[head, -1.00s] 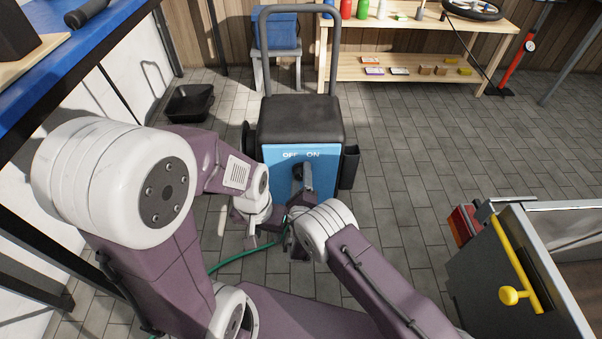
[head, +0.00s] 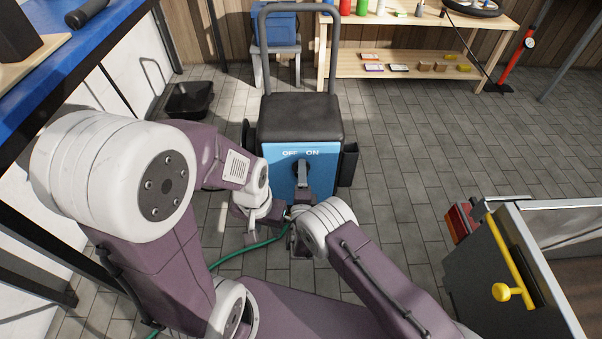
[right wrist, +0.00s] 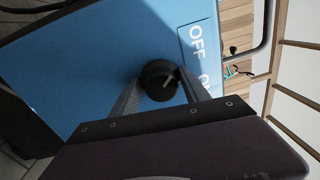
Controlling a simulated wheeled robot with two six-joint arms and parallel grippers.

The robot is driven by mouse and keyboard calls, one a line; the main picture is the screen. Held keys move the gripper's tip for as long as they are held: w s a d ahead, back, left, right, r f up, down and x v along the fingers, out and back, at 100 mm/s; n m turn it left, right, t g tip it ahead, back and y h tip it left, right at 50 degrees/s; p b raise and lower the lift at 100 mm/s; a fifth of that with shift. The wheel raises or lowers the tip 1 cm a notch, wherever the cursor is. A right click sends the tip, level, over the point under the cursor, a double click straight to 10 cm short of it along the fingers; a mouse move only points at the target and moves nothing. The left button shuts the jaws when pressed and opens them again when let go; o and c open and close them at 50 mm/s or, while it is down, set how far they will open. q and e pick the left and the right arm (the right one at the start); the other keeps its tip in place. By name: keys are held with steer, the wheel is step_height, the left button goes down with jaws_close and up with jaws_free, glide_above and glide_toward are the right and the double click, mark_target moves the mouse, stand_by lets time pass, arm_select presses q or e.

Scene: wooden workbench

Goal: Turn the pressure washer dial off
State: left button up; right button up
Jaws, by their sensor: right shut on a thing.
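The pressure washer (head: 278,160) stands on the floor in the middle of the head view, with a blue front panel and white OFF and ON labels. My right gripper (head: 301,168) is at the panel below the labels. In the right wrist view its two fingers (right wrist: 159,88) are shut on the dial, one on each side. My left gripper (head: 251,238) hangs low, left of the panel; its jaw opening is unclear.
A green hose (head: 245,252) lies on the floor below the left gripper. A grey cart with a yellow handle (head: 512,262) stands at the right. A black tray (head: 189,100) is at the back left. Floor right of the washer is clear.

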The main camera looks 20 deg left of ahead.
steer(key=shift+w+d+r, duration=0.1)
steer(key=shift+d+r, duration=0.05)
steer(key=o, duration=1.1)
steer(key=shift+c, duration=0.2)
steer(key=shift+s, duration=0.3)
steer(key=p+v, duration=0.4)
steer(key=v, duration=0.4)
steer(key=shift+s, duration=0.3)
steer(key=shift+d, duration=0.15)
